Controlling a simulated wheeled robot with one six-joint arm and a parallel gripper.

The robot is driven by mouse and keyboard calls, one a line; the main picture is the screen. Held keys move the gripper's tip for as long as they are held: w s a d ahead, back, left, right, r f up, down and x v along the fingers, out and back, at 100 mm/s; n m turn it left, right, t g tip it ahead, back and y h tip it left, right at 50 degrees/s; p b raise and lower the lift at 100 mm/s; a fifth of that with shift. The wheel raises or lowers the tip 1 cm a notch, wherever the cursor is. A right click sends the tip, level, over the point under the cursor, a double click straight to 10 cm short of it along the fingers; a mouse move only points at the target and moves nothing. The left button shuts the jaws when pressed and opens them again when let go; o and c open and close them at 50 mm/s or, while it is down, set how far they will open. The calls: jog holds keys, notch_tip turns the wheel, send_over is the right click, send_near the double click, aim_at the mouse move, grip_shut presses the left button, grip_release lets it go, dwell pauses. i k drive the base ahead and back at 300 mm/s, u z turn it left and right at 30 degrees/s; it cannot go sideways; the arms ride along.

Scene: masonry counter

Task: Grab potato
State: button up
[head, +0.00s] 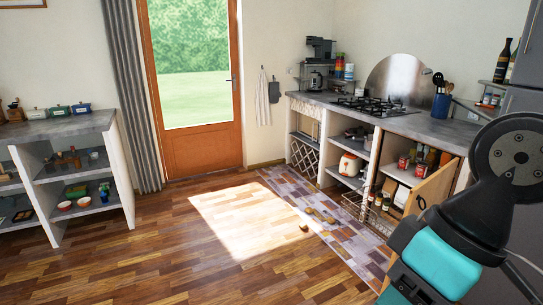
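Several small brown lumps that look like potatoes lie on the floor in the head view. One potato (304,228) is on the wood floor by the rug's left edge, at the right side of the sunlit patch. Another potato (310,211) and a further potato (331,220) lie on the patterned rug. They are small in the picture, so their exact shape is hard to tell. My arm fills the lower right with a black joint and a teal link, well apart from the potatoes. My gripper's fingers cannot be seen.
The patterned rug (290,193) runs along the masonry counter (350,105) at right. A wooden cabinet door (437,186) stands open beside my arm. A shelf unit (120,170) stands at left, a glazed door (200,150) at the back. The wood floor (180,255) between is clear.

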aim_at(331, 221)
jog(key=u, duration=0.1)
jog(key=i, duration=2.2)
jog(key=z, duration=0.4)
jog(key=i, duration=2.6)
jog(key=z, duration=0.4)
